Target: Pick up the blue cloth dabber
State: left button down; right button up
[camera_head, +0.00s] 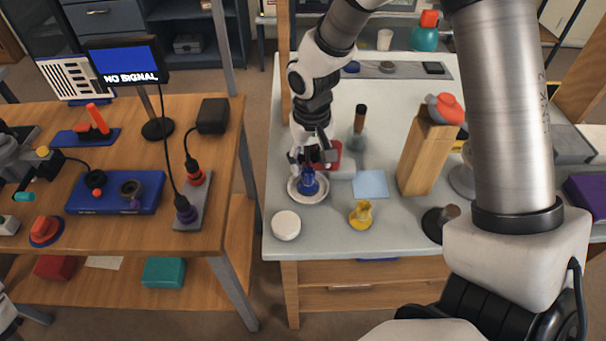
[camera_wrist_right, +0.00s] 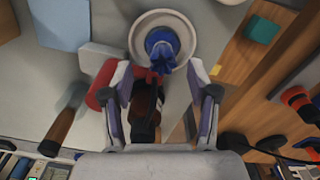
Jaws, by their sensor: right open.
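The blue cloth dabber (camera_head: 309,183) stands in a round white dish (camera_head: 294,196) near the left edge of the grey worktop. In the right wrist view the dabber (camera_wrist_right: 162,46) has a bunched blue top and a round base inside the dish (camera_wrist_right: 143,24). My right gripper (camera_head: 312,163) is just above and behind the dabber. In the wrist view its two fingers (camera_wrist_right: 159,74) are spread wide, with the dabber beyond the tips, roughly centred between them. Nothing is held. My left gripper is not in view.
A red object (camera_head: 333,152) and a white block (camera_head: 343,168) sit close beside the gripper. A light blue square (camera_head: 370,184), a yellow piece (camera_head: 361,214), a white round lid (camera_head: 286,225) and a wooden block (camera_head: 425,158) are nearby. A wooden bench (camera_head: 225,170) stands left across a gap.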

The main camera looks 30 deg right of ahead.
aim_at(308, 171)
jog(key=f, duration=0.5)
jog(key=shift+w+a+f, duration=0.1)
jog(key=shift+w+f, duration=0.2)
jog(key=shift+w, duration=0.1)
jog(key=shift+s+r, duration=0.1)
jog(key=shift+s, duration=0.05)
jog(key=c, duration=1)
jog(key=shift+c, duration=0.2)
